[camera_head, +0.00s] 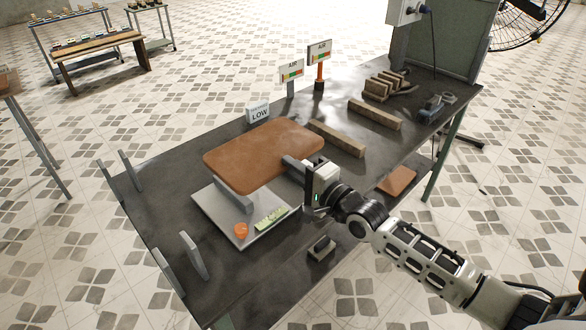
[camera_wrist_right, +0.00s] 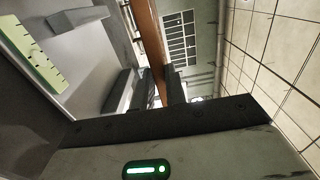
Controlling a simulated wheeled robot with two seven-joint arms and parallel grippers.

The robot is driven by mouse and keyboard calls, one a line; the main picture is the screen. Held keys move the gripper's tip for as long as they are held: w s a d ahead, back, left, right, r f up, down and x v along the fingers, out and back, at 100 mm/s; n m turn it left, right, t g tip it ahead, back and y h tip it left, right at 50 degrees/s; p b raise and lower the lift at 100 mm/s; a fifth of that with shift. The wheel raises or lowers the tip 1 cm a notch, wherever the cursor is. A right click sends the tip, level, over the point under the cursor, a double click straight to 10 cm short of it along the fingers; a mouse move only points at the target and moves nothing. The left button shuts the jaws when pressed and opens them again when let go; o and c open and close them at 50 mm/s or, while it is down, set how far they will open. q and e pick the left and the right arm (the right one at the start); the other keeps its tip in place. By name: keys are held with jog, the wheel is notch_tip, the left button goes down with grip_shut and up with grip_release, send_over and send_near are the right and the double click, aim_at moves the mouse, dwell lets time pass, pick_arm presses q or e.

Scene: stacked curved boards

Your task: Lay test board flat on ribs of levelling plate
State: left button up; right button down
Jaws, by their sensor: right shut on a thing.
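The test board, a brown slab with rounded corners (camera_head: 262,152), is held above the dark bench, partly over the grey levelling plate (camera_head: 215,223). My right gripper (camera_head: 297,166) is shut on the board's near right edge. In the right wrist view the board shows edge-on (camera_wrist_right: 148,35) between the dark fingers (camera_wrist_right: 153,90). One raised grey rib (camera_head: 232,194) of the plate shows beside the board, and also in the right wrist view (camera_wrist_right: 80,18). The gap between board and ribs cannot be told. My left gripper is not in view.
A LOW sign (camera_head: 258,112) stands behind the board. Wooden bars (camera_head: 337,138) lie to the right. Grey uprights (camera_head: 194,255) stand at the left. A small dark-topped block (camera_head: 321,246) sits near the front edge.

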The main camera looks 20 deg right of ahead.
notch_tip(320, 180, down, 4)
jog(key=b, duration=0.3)
jog(key=shift+d+f+b, duration=0.1)
jog(key=shift+f+b, duration=0.15)
jog(key=shift+b, duration=0.05)
notch_tip(320, 180, down, 3)
jog(key=shift+r+b, duration=0.2)
jog(key=shift+b, duration=0.85)
jog(key=shift+f, duration=0.2)
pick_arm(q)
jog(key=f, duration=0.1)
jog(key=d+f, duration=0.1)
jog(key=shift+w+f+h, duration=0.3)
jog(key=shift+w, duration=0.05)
pick_arm(e)
jog(key=shift+f, duration=0.1)
pick_arm(q)
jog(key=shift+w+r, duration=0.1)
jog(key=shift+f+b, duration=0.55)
jog(key=shift+b, duration=0.15)
pick_arm(e)
jog(key=shift+f, duration=0.6)
